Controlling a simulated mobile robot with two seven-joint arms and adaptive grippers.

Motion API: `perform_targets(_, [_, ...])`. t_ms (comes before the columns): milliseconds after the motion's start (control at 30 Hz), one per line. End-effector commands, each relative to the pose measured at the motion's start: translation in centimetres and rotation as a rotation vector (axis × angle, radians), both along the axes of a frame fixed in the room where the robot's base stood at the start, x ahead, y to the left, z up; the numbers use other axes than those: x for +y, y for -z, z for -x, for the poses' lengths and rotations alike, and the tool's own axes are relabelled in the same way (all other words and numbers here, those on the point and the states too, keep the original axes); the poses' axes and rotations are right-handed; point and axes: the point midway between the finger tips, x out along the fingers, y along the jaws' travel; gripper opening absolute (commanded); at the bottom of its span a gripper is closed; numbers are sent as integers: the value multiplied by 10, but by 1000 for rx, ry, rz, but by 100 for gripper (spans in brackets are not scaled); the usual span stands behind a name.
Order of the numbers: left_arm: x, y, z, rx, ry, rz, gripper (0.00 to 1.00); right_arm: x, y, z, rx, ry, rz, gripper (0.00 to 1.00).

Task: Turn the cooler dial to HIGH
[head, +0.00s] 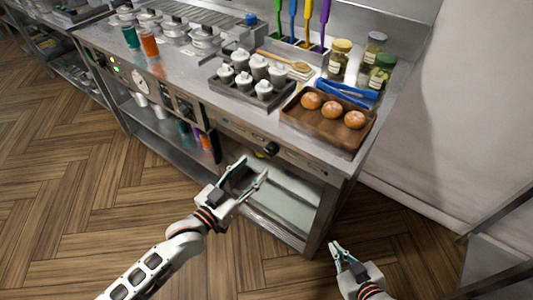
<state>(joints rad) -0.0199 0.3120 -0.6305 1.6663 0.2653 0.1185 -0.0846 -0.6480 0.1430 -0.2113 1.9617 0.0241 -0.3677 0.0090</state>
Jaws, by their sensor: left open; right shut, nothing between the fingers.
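A round black dial (271,149) sits on the steel front panel (295,160) under the counter edge. I take it to be the cooler dial; its setting and markings are too small to read. My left gripper (253,169) is open and empty, with its fingers pointing up towards the panel. Its fingertips appear just below and left of the dial, and I see no contact. My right gripper (337,246) is shut and empty, low at the right, in front of the cabinet's right corner and away from the dial.
Above the panel, a brown tray (327,135) with three buns and a dark rack (240,96) of white-topped containers stand on the counter. Blue tongs (347,94) and jars (339,60) stand behind. An open compartment (290,195) lies below the panel. The wooden floor is clear at left.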

Motion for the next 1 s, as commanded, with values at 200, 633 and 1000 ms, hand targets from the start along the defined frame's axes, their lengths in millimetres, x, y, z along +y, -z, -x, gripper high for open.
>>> perform_targets(200, [-17, -3, -23, -5, 2, 4, 45, 1, 0, 0, 0, 1, -1, 0])
perform_targets(633, [-45, -1, -61, -2, 2, 2, 45, 3, 1, 0, 0, 2, -7, 0])
perform_targets(1000, [-45, -1, -62, -2, 2, 2, 22, 3, 1, 0, 1, 2, -6, 0])
